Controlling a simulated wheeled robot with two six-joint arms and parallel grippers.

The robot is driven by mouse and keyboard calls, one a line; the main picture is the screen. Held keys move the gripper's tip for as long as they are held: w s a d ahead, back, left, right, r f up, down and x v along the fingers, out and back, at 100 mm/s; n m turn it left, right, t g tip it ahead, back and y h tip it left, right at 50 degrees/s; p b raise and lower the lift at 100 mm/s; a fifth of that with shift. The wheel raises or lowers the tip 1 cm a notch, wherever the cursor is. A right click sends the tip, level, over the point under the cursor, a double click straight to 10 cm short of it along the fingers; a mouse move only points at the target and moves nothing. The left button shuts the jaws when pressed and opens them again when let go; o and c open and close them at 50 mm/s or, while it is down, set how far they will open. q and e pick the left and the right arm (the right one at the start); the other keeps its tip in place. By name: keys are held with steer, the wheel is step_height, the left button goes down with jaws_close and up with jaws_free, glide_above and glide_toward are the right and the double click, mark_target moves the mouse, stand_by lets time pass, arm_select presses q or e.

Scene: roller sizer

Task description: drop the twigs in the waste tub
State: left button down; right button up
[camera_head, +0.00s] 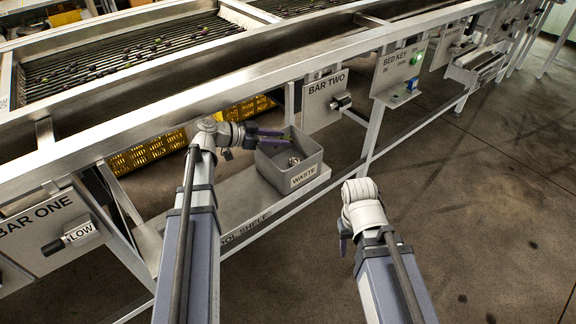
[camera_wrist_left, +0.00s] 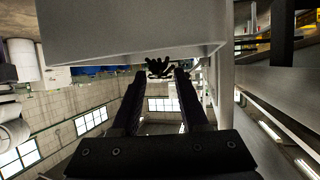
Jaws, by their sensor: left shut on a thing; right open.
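My left gripper (camera_head: 272,134) is above the grey waste tub (camera_head: 272,173), near its back rim. It is shut on a dark, branching bunch of twigs (camera_wrist_left: 160,67), which shows between the fingertips in the left wrist view. In the head view the twigs are too small to make out clearly. The tub stands on the tool shelf with its WASTE label facing front right; some small pale and dark bits (camera_head: 294,160) show inside it. My right gripper (camera_head: 345,238) is open, in front of and right of the tub, mostly hidden by its own wrist.
A steel rail (camera_head: 150,122) of the sizer frame runs just behind and above the tub. The BAR TWO panel (camera_head: 325,101) and the BED KEY panel (camera_head: 398,75) hang to the right. A yellow perforated crate (camera_head: 150,152) is behind my left arm. The floor at right is clear.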

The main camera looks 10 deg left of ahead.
arm_select(q)
steer(key=shift+c, duration=1.7)
jaws_free()
steer(key=shift+r, duration=0.15)
step_height(320, 180, up, 10)
steer(key=p, duration=1)
